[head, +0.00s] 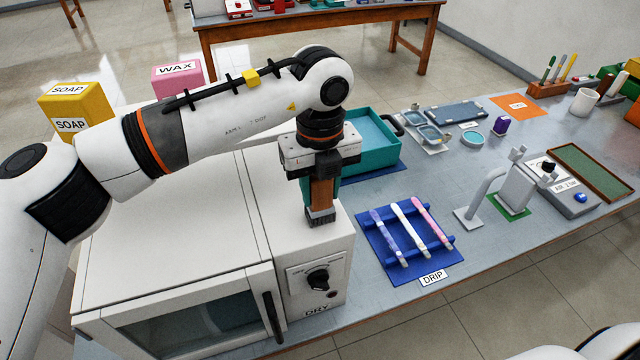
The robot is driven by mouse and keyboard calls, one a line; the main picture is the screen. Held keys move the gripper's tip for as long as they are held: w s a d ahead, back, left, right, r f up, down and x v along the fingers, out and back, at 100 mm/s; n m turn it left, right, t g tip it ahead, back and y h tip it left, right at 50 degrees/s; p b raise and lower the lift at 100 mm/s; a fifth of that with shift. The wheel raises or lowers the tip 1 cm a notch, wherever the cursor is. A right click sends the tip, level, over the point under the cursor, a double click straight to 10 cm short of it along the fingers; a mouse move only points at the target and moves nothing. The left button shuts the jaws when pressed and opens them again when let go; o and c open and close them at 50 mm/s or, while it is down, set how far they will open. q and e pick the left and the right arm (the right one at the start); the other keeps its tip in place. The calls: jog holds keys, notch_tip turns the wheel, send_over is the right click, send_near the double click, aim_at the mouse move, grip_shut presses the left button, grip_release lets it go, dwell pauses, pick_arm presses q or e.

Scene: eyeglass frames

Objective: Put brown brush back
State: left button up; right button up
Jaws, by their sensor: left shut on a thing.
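My left gripper (321,172) is shut on a brown brush (322,194). The brush has a brown wooden body, and dark bristles (320,217) point down. The brush hangs upright over the right part of the white dryer's top (270,210); I cannot tell whether its bristles touch the dryer. The gripper hides the brush's upper end. A wooden rack (547,90) at the far right holds several upright tools with green, brownish and yellow handles. My right gripper is not in view.
A teal basin (375,155) stands just behind the gripper. A blue drip rack (368,240) with three temples lies right of the dryer. A grey stand (513,190), an air device (572,203) and a white mug (584,102) stand farther right. The table's middle has bare room.

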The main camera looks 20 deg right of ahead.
pick_arm(q)
jog(key=o, duration=1)
jog(key=shift+r+p, duration=0.25)
jog(key=shift+p, duration=0.05)
notch_tip(320, 180, up, 11)
jog(key=b, duration=0.2)
jog(key=shift+f+b, duration=0.2)
jog(key=shift+b, duration=0.1)
jog(key=shift+r, duration=0.55)
